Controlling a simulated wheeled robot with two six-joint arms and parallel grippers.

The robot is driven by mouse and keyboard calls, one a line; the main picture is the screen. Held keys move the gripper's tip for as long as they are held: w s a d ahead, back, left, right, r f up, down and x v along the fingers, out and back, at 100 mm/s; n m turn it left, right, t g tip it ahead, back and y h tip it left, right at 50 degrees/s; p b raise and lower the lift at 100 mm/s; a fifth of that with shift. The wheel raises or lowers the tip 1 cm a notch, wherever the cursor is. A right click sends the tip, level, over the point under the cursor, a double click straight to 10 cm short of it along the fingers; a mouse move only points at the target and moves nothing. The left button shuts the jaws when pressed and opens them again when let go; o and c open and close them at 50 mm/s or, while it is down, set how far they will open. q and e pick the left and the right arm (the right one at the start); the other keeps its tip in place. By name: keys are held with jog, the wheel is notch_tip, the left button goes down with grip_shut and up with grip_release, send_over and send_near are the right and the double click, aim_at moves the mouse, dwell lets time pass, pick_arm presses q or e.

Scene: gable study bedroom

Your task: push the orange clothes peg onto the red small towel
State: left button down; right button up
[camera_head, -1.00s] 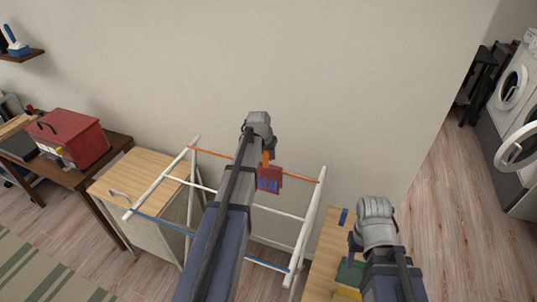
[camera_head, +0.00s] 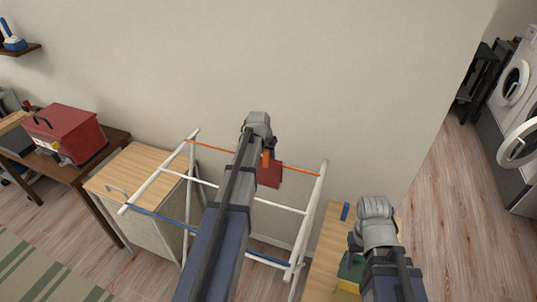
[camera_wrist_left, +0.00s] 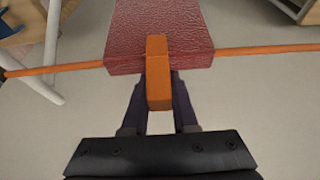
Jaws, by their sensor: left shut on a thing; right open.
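The red small towel (camera_head: 270,174) hangs over the orange line of a white drying rack; it also shows at the top of the left wrist view (camera_wrist_left: 160,28). My left gripper (camera_head: 267,148) is shut on the orange clothes peg (camera_wrist_left: 158,72), which stands upright between its fingers (camera_wrist_left: 158,105). In the left wrist view the peg's far end overlaps the towel's near edge at the line. Whether its prongs straddle the cloth I cannot tell. My right gripper (camera_head: 356,242) is open and empty above a wooden surface at the lower right.
The rack's white frame (camera_head: 312,205) surrounds my left arm, with a blue line (camera_head: 160,217) at the front. A wooden cabinet (camera_head: 140,170) and a red toolbox (camera_head: 66,132) stand left. The wooden surface (camera_head: 327,240) at right bears blue, green and yellow items. A wall is behind.

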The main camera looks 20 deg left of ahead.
pick_arm(q)
jog(key=c, duration=0.6)
grip_release()
jog(key=shift+s+f, duration=0.1)
jog(key=shift+s, duration=0.1)
jog(key=shift+s+r+p, duration=0.1)
jog(key=shift+r+p, duration=0.55)
jog(key=shift+p, duration=0.05)
jog(key=p+v, duration=0.6)
jog(key=shift+s+r, duration=0.2)
jog(key=shift+r, duration=0.05)
